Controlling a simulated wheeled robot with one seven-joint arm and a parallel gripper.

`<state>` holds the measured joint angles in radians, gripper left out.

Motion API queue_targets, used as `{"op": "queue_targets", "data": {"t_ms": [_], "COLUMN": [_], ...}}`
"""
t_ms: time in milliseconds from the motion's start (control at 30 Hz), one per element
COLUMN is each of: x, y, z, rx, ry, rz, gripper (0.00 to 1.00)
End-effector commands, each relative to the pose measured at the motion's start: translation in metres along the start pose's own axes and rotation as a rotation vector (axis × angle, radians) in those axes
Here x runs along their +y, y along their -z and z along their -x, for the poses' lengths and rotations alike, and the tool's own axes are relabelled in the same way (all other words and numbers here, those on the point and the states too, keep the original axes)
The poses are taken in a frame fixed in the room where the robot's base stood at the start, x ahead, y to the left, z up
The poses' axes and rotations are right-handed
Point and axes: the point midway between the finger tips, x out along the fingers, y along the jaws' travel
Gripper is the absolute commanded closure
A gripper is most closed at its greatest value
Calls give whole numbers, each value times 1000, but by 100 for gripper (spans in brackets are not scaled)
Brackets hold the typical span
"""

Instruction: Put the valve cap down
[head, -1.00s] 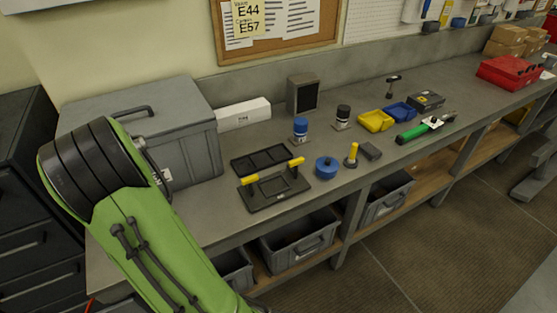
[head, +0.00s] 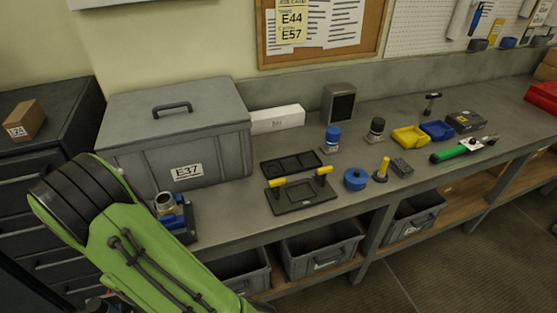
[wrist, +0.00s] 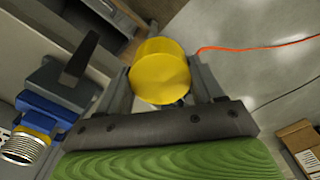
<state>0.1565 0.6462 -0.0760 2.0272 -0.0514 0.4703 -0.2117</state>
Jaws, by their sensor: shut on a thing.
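The valve cap (wrist: 160,72) is a round yellow piece in the wrist view. My gripper (wrist: 163,84) is shut on it, with one finger on each side. The cap is over the floor, beside the bench. A blue vise (wrist: 45,112) with a threaded metal fitting (wrist: 24,148) stands to the left in the wrist view. In the head view the vise (head: 180,222) and its fitting (head: 165,202) are at the bench's near left edge, partly behind my green arm. The cap and the gripper's fingers cannot be made out in the head view.
A large grey case (head: 215,145) marked E37 fills the bench's left end. A black divided tray (head: 291,164), a black plate with yellow handles (head: 301,194) and a blue round part (head: 355,179) lie to its right. An orange cable (wrist: 255,47) runs across the floor.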

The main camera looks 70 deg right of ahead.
Motion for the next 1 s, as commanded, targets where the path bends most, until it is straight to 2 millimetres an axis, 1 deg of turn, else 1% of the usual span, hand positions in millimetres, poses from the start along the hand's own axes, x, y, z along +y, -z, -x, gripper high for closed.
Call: {"op": "queue_targets", "data": {"t_ms": [33,100,333,400,633,700,800,1000], "x": [-16,-33,-79,-75,-75,-75,-75,-74], "y": [3,9,22,22,23,23,22,23], "z": [-12,-25,-60,-58,-56,-70,-84,-103], "rx": [-5,-3,-2,0,2,2,1,1], "ry": [1,2,0,-3,-3,0,0,0], "rz": [4,0,-14,-18,-15,-18,-18,-18], "gripper": [60,60,60,60,60,60,60,60]}}
